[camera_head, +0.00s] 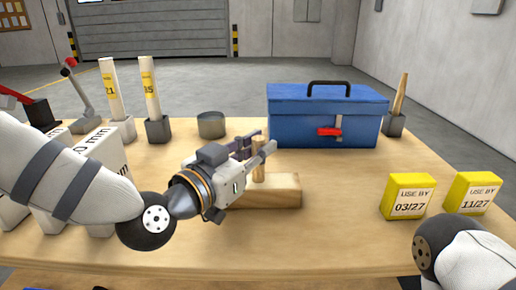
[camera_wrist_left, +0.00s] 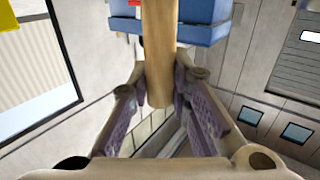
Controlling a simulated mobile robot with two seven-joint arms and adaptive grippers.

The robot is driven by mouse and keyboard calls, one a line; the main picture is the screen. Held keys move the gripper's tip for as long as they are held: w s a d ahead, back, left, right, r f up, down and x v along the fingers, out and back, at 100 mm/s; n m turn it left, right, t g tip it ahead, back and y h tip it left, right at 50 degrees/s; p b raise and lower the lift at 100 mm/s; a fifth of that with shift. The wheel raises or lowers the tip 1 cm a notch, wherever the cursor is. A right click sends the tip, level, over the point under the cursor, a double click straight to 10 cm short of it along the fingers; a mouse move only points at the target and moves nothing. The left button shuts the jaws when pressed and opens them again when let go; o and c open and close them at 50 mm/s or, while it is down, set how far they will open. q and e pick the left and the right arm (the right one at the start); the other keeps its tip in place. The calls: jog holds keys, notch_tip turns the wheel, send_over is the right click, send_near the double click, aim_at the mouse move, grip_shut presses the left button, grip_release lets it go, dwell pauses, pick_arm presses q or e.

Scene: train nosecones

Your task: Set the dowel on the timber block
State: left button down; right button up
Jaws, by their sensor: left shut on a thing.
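The dowel (camera_head: 258,172) is a short, light wooden rod, standing about upright. My left gripper (camera_head: 257,147) is shut on it; the left wrist view also shows the dowel (camera_wrist_left: 159,50) between the two fingers (camera_wrist_left: 160,98). The timber block (camera_head: 285,191) is a pale, low wooden bar on the table, partly hidden behind my left gripper. The dowel's lower end appears at the block's top face; I cannot tell whether it touches. My right arm shows at the lower right, but its gripper is out of view.
A blue toolbox (camera_head: 325,117) stands behind the block on the wooden table (camera_head: 330,235). A grey tin (camera_head: 211,124) and sticks in holders (camera_head: 157,129) stand at the back left. Yellow boxes (camera_head: 408,197) stand at the right. White boxes (camera_head: 105,160) stand left, partly behind my left arm.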

pick_arm(q)
jog(key=c, duration=1.5)
grip_release()
